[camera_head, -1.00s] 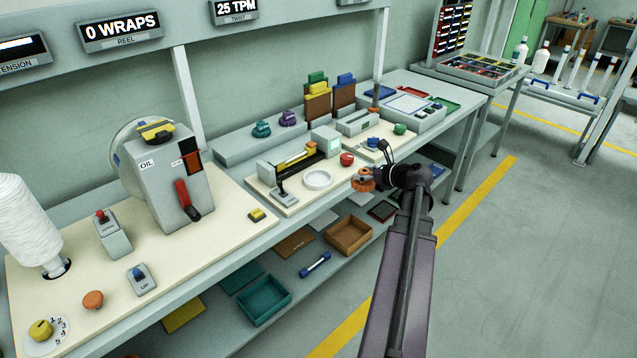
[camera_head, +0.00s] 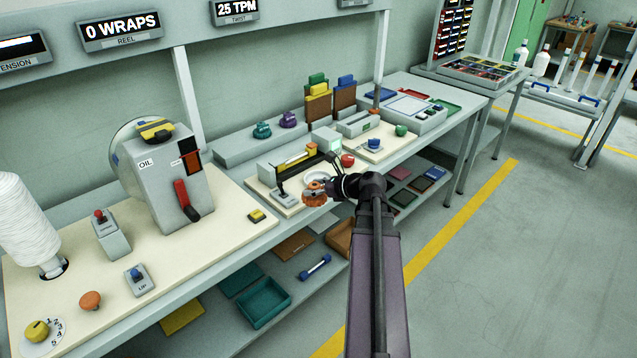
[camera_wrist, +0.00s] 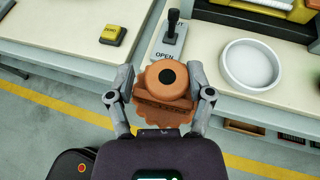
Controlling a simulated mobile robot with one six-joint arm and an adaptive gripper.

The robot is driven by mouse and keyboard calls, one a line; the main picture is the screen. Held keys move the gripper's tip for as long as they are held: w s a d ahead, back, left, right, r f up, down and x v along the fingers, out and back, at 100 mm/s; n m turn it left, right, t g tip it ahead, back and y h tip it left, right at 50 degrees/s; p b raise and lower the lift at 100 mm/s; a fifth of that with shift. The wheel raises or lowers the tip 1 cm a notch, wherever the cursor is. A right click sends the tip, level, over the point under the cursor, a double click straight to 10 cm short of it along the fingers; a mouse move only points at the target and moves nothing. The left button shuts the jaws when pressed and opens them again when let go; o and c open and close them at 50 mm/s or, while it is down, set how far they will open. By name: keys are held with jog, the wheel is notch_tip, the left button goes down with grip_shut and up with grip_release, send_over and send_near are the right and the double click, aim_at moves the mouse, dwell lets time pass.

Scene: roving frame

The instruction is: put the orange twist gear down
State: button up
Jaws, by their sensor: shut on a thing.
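The orange twist gear (camera_head: 314,194) is a toothed disc with a round hub and a dark centre hole. My gripper (camera_head: 324,187) is shut on it and holds it at the front edge of the bench. In the wrist view my gripper (camera_wrist: 163,98) has one finger on each side of the gear (camera_wrist: 165,82), and the gear's toothed lower part hangs over the bench edge and floor. Whether the gear touches the bench cannot be told. A white round dish (camera_wrist: 250,65) lies to the right of the gear, apart from it.
A lever marked OPEN (camera_wrist: 171,28) stands just behind the gear, with a yellow-topped ZERO button (camera_wrist: 113,33) to its left. A teal gear (camera_head: 262,130) and a purple gear (camera_head: 288,119) sit on the grey back ledge.

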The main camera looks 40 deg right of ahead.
jog(key=w+d, duration=0.3)
jog(key=w+d+f+b, duration=0.1)
jog(key=w+d, duration=0.2)
jog(key=w, duration=0.1)
jog(key=w+d, duration=0.3)
jog(key=d, duration=0.1)
jog(key=shift+w+f, duration=0.2)
jog(key=shift+w, duration=0.2)
jog(key=shift+w+d, duration=0.1)
jog(key=shift+w+d, duration=0.15)
jog(key=shift+w, duration=0.05)
jog(key=shift+w+d+f+b, duration=0.2)
jog(key=shift+f+b, duration=0.4)
jog(key=shift+b, duration=0.15)
jog(key=shift+f+b, duration=1.25)
jog(key=shift+b, duration=0.05)
jog(key=shift+f, duration=0.15)
jog(key=o, duration=1.3)
